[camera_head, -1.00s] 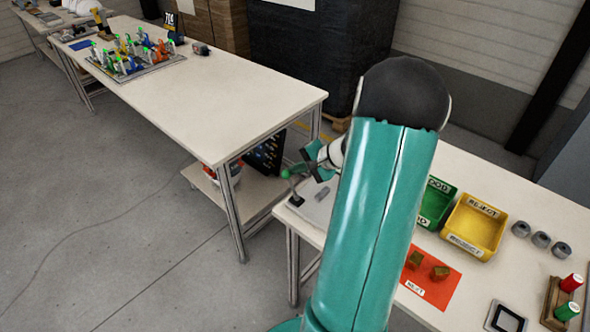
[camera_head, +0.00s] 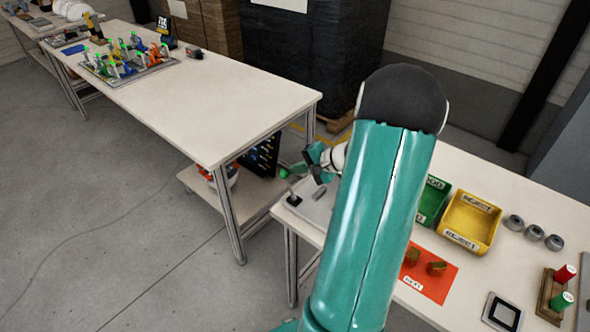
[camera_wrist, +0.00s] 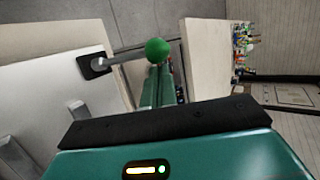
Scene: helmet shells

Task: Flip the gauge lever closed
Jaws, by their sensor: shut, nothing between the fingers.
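The gauge lever shows in the wrist view as a grey rod on a dark base (camera_wrist: 95,65) with a green ball knob (camera_wrist: 158,50) at its end. My gripper (camera_wrist: 158,72) is shut and empty, its fingertips right at the knob; I cannot tell whether they touch. In the head view the green knob (camera_head: 284,173) stands at the left corner of the right table, above its dark base (camera_head: 293,200). The lever leans to the left there. My gripper (camera_head: 300,168) is just to the right of the knob, partly hidden by my arm.
A green bin (camera_head: 433,200) and a yellow reject bin (camera_head: 470,221) stand on the right table. An orange mat (camera_head: 430,285) holds brown pieces. Grey round parts (camera_head: 534,233) lie at right. A second table (camera_head: 215,100) carries a colourful fixture board (camera_head: 127,62). Grey floor lies between.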

